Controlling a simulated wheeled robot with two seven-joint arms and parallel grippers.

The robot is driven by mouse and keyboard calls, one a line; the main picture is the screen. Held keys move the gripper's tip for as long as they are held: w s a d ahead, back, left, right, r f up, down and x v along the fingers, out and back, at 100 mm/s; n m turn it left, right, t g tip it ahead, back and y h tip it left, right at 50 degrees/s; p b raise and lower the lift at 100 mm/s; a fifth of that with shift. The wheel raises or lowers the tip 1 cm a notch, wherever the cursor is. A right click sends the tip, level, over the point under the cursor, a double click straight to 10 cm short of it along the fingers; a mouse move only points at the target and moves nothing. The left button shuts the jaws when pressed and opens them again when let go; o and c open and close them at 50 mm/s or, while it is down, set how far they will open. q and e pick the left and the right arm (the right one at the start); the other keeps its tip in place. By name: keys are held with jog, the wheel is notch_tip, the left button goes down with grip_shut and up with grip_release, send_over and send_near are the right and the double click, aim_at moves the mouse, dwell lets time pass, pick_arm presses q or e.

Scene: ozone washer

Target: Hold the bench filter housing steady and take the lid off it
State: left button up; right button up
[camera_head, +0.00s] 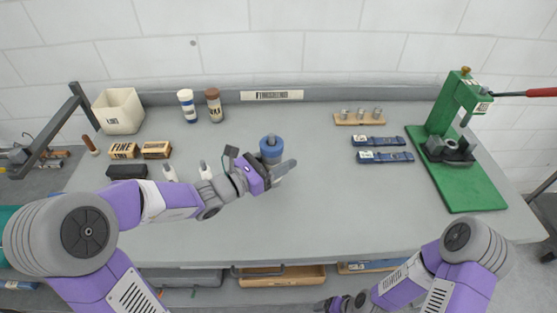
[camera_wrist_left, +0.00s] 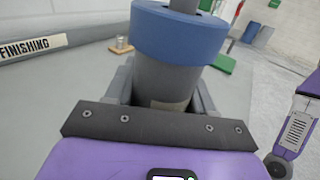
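The filter housing stands upright on the bench, with a blue lid (camera_head: 271,148) on top. In the left wrist view its grey body (camera_wrist_left: 168,82) shows under the blue lid (camera_wrist_left: 180,35), which has a grey knob on top. My left gripper (camera_head: 275,171) is low at the housing, below the lid. Its grey fingers flank the body on both sides with no clear gap, and it looks shut on it. My right gripper (camera_head: 338,303) is at the bottom edge of the head view, away from the housing and mostly cut off; its fingers are not clear.
A green press (camera_head: 455,150) with a red handle stands at the right. Two blue items (camera_head: 382,157) and a wooden block with metal pieces (camera_head: 360,118) lie at the back right. Two bottles, a cream bin (camera_head: 118,111) and small boxes stand at the left. The bench right of the housing is clear.

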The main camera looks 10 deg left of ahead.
pick_arm(q)
grip_shut()
jog(key=s+d+m+g+h, duration=0.3)
jog(key=d+m+g+h, duration=0.3)
jog(key=d+m+g, duration=0.3)
jog(key=a+f+n+t+b, duration=0.1)
jog(key=a, duration=0.2)
jog(key=w+a+f+n+t+y+b, duration=0.1)
jog(key=a+n+b, duration=0.1)
jog(key=w+a+f+n+t+y+b, duration=0.1)
jog(key=a+n+t, duration=0.1)
jog(key=a, duration=0.1)
jog(key=shift+w+a+f, duration=0.25)
jog(key=shift+a+f, duration=0.05)
jog(key=shift+f, duration=0.1)
notch_tip(320, 180, down, 6)
jog(key=b, duration=0.2)
jog(key=shift+b, duration=0.35)
jog(key=shift+r, duration=0.1)
